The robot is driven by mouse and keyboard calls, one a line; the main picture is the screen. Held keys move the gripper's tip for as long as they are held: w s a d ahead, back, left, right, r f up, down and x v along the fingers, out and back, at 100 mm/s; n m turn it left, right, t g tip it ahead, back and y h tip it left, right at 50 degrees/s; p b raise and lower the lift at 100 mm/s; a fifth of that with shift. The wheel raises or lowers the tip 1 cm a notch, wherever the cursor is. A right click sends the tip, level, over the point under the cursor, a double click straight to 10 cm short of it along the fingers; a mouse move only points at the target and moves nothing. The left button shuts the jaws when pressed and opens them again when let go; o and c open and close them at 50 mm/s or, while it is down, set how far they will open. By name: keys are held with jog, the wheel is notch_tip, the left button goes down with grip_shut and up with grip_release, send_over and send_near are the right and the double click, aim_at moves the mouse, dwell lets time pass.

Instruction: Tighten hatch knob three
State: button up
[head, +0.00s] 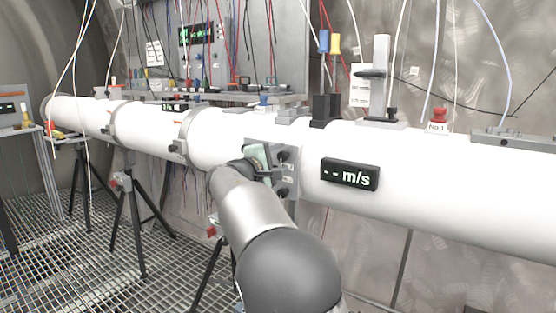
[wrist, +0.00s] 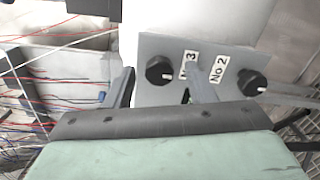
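In the wrist view the plate (wrist: 150,44) carries a black knob (wrist: 159,70) beside a partly covered label ending in 3. A second black knob (wrist: 252,82) sits beside a label reading No 2. My gripper (wrist: 163,76) is open, its fingers to either side of the knob by the 3 label, with visible gaps. I cannot tell how deep the fingertips reach. In the head view my gripper (head: 266,163) is at the plate and hides its left part.
The white pipe (head: 430,185) runs across the view, with a black m/s display (head: 349,174) right of the hatch. Clamps, cables and a red knob (head: 438,118) stand along its top. Tripods (head: 135,215) support it above a grated floor.

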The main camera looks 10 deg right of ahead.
jog(key=shift+s+a, duration=0.1)
jog(key=v, duration=1.7)
jog(key=shift+s+r+p, duration=0.15)
jog(key=shift+p, duration=0.15)
jog(key=s+d+f+m+g+y+p, duration=0.2)
jog(key=s+d+g+y+p, duration=0.15)
jog(key=s+d+p, duration=0.35)
jog(key=s+d+f+m+g+y+p, duration=0.2)
jog(key=s+d+m+g+p, duration=0.1)
jog(key=s+d+g+p, duration=0.35)
jog(key=s+f+m+g+y+p, duration=0.1)
jog(key=s+m+y+p, duration=0.2)
jog(key=s, duration=0.7)
jog(key=s+a+f+m+g+y+p, duration=0.1)
jog(key=s+f+m+y+p, duration=0.1)
jog(key=s, duration=0.9)
jog(key=m+y+p, duration=0.1)
jog(key=y+p, duration=0.1)
jog(key=p, duration=0.1)
jog(key=shift+a+p, duration=0.35)
jog(key=shift+y, duration=0.25)
